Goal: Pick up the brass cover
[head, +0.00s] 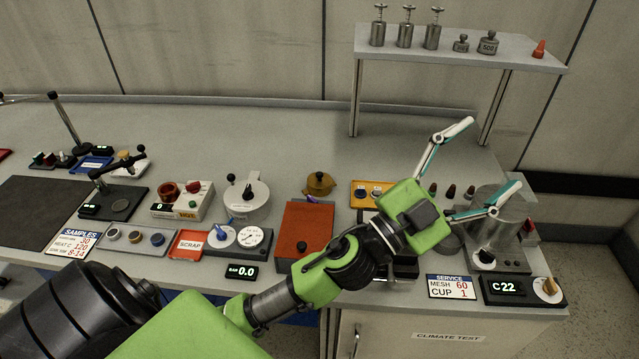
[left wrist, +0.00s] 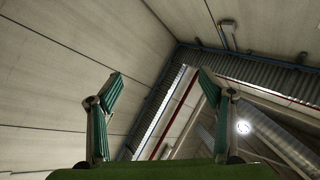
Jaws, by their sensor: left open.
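The brass cover (head: 320,183) appears to be the round, dull gold piece with a small knob on top. It sits on the bench just behind the red-orange block. My left gripper (head: 494,155) is open and empty, its two fingers spread wide and pointing right and up, over the right end of the bench. It is well to the right of the brass cover. In the left wrist view the open fingers (left wrist: 158,85) show against wall and ceiling only, with nothing between them. My right gripper is not in view.
A raised shelf (head: 455,48) with several metal weights stands behind my left gripper. A clear cylinder (head: 497,212) is close beneath its fingers. A white round device (head: 245,196) is left of the cover, and an orange tray (head: 368,188) is right of it. Bare bench lies behind the cover.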

